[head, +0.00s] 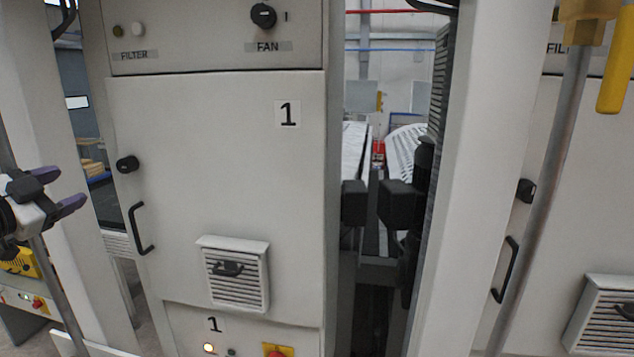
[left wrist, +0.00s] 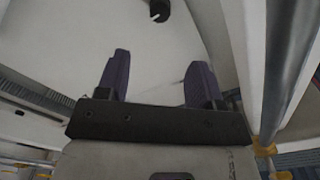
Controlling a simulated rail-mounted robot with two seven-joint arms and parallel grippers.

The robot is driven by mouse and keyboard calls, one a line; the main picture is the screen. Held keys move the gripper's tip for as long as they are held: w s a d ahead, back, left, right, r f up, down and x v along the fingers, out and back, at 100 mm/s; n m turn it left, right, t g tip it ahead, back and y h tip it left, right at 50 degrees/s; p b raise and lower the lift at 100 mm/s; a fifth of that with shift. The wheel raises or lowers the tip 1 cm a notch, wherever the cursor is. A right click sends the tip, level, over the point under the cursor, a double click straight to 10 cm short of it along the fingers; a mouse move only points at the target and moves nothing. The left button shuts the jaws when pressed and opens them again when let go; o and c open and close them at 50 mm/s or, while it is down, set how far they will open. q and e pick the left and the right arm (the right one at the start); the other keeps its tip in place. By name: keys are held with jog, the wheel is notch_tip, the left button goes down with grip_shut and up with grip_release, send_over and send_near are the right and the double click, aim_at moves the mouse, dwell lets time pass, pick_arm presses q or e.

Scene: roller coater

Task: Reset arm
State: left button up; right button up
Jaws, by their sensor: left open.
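My left gripper (head: 72,190) shows at the left edge of the head view, with its two purple-tipped fingers apart and nothing between them. It is in front of a pale upright post, left of the grey cabinet marked 1 (head: 225,150). In the left wrist view the same gripper (left wrist: 158,82) has its two purple fingers spread with an empty gap. A pale surface with a round black knob (left wrist: 160,10) lies beyond the fingertips. My right gripper is not in view.
The cabinet carries a FAN knob (head: 263,16), a black door handle (head: 141,229) and a louvred vent (head: 235,275). A metal pole (head: 548,190) stands in front of a second cabinet (head: 585,190) at the right. A gap between the cabinets shows machinery behind.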

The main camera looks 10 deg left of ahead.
pick_arm(q)
jog(key=s+d+f+n+g+y+p, duration=0.1)
jog(key=s+d+f+n+g+y, duration=0.3)
jog(key=d+f, duration=0.9)
jog(key=s+d+f+n+g+h+p, duration=0.15)
jog(key=s+d+f, duration=0.65)
jog(key=f, duration=0.8)
jog(key=s+d+f+g+h+p, duration=0.1)
jog(key=s+d+f+g, duration=0.3)
jog(key=s+f, duration=0.8)
jog(key=s+d+f+n+g+h+p, duration=0.1)
jog(key=s+d+f+g, duration=0.4)
jog(key=s+f, duration=0.7)
jog(key=shift+s+d, duration=0.2)
jog(key=shift+d, duration=0.25)
jog(key=shift+f+n, duration=0.1)
jog(key=shift+n, duration=0.15)
jog(key=shift+c, duration=0.2)
